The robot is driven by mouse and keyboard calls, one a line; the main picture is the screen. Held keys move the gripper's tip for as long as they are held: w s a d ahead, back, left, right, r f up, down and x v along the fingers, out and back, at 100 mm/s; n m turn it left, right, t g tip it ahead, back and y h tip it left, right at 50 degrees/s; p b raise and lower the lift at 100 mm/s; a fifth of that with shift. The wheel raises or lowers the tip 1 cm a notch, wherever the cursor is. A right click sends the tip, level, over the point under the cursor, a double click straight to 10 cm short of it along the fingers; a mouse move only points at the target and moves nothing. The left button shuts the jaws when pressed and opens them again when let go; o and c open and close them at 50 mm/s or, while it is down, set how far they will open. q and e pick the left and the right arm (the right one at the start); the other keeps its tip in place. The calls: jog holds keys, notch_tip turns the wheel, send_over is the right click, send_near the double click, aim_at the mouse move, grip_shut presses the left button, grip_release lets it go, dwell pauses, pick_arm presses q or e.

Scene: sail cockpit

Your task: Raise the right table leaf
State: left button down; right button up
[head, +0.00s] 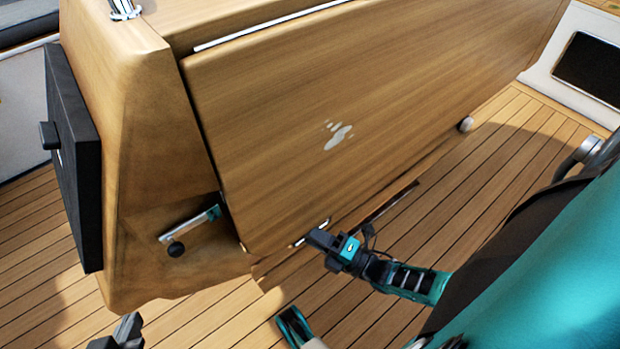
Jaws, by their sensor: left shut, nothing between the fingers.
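The right table leaf (300,120) is a broad wooden panel with a pale mark. It hangs down along the side of the wooden table pedestal (130,120), sloping outward. A small bright fitting (312,231) sits at its lower edge. My left gripper (318,238) is shut and empty at that lower edge, right beside the fitting. Whether it touches the leaf is unclear.
A black panel (75,155) with a handle is on the pedestal's left end. The slatted wooden deck (490,190) is open to the right of the leaf. A white cockpit side with a dark window (590,68) stands at the upper right.

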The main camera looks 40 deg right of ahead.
grip_shut()
jog(key=shift+s, duration=0.1)
dwell(0.4)
